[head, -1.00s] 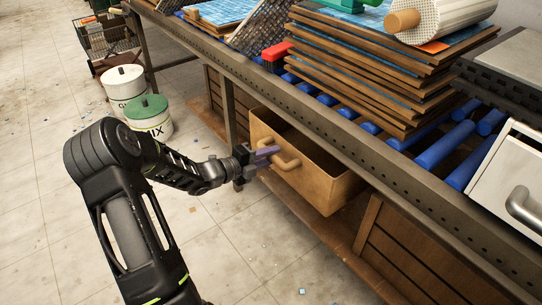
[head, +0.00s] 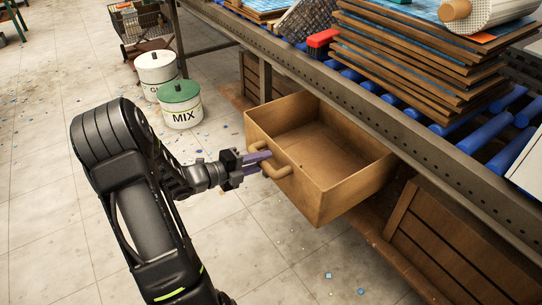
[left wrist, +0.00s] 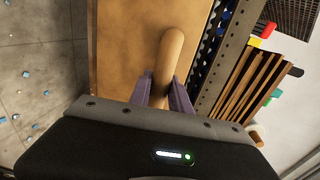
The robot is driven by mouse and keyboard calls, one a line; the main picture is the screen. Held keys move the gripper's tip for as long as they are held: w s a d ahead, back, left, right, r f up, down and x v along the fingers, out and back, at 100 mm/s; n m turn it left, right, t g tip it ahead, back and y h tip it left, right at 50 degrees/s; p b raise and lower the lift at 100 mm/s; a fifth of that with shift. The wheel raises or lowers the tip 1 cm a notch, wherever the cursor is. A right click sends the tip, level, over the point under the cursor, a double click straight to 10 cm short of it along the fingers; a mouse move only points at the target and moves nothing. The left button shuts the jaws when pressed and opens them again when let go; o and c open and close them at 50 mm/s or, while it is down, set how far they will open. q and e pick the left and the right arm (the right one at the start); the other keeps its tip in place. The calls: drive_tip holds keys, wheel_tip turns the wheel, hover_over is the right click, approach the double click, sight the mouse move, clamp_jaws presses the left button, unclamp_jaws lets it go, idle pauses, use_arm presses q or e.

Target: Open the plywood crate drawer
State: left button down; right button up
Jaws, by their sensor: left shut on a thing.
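The plywood crate drawer (head: 345,193) stands pulled well out from under the roller table in the head view. Its inside shows bare and empty. A rounded wooden handle (head: 283,172) sits on its front. My left gripper (head: 265,164) is shut on that handle, with its purple fingers on either side of it. In the left wrist view the handle (left wrist: 169,58) stands between the two fingers (left wrist: 165,92), with the drawer front (left wrist: 125,50) behind it. My right gripper is not in view.
The metal table edge (head: 400,122) runs above the drawer, with blue rollers and stacked boards (head: 420,50) on it. Buckets (head: 180,105) stand on the floor at the left. The tiled floor in front of the drawer is clear except for small chips.

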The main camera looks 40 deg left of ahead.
use_arm(q)
drive_tip(key=shift+s, duration=0.1)
drive_tip(key=c, duration=1.2)
unclamp_jaws()
drive_tip(key=p+v, duration=0.1)
drive_tip(key=v, duration=0.6)
drive_tip(key=shift+s+p, duration=0.3)
drive_tip(key=shift+s, duration=0.05)
drive_tip(key=shift+a, duration=0.15)
